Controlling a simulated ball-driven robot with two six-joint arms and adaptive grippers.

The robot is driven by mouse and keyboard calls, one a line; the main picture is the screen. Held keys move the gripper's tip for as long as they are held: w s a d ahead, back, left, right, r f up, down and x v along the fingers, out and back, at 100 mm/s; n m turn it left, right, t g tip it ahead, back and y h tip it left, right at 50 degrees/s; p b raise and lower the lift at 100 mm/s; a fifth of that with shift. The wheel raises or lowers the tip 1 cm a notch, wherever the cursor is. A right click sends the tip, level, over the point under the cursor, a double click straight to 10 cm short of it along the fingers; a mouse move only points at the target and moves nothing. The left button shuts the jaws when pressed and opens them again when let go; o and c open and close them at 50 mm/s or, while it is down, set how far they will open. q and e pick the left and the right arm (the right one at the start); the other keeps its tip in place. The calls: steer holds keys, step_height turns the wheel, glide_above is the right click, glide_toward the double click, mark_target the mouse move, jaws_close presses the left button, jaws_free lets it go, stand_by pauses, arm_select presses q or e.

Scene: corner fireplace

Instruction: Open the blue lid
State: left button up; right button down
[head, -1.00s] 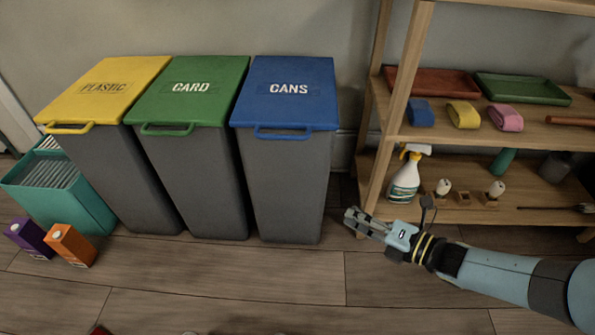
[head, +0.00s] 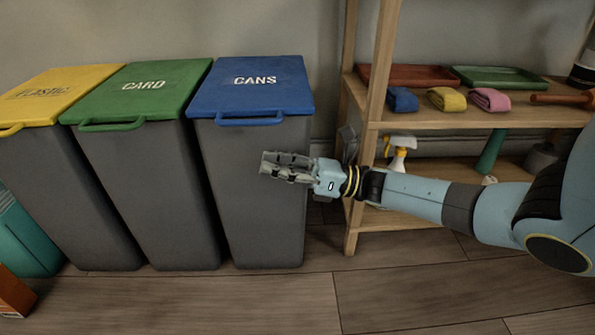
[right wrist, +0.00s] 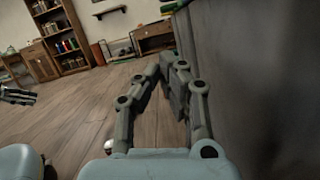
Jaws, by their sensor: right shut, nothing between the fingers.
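The blue lid (head: 252,88), marked CANS, lies closed on a grey bin (head: 255,190), the rightmost of three. Its blue loop handle (head: 249,120) sticks out at the front edge. My right gripper (head: 268,167) is in front of this bin, below the handle and apart from it, pointing left. Its fingers are shut with nothing between them. In the right wrist view the right gripper (right wrist: 170,75) shows beside a dark grey bin wall (right wrist: 255,80) on the right. My left gripper is not in the head view.
The green CARD lid (head: 140,88) and yellow PLASTIC lid (head: 55,92) are shut on bins to the left. A wooden shelf (head: 450,117) with trays, cloths and a spray bottle (head: 399,150) stands to the right. The floor in front (head: 200,300) is mostly clear.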

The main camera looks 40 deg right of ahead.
steer(key=shift+w+a+r, duration=0.25)
steer(key=shift+w+r, duration=0.1)
steer(key=shift+r, duration=0.4)
steer(key=shift+w+a+r, duration=0.2)
steer(key=shift+w+r, duration=0.2)
steer(key=shift+r, duration=0.3)
steer(key=shift+w+a+r, duration=0.25)
steer(key=shift+w+r, duration=0.1)
steer(key=shift+r, duration=0.4)
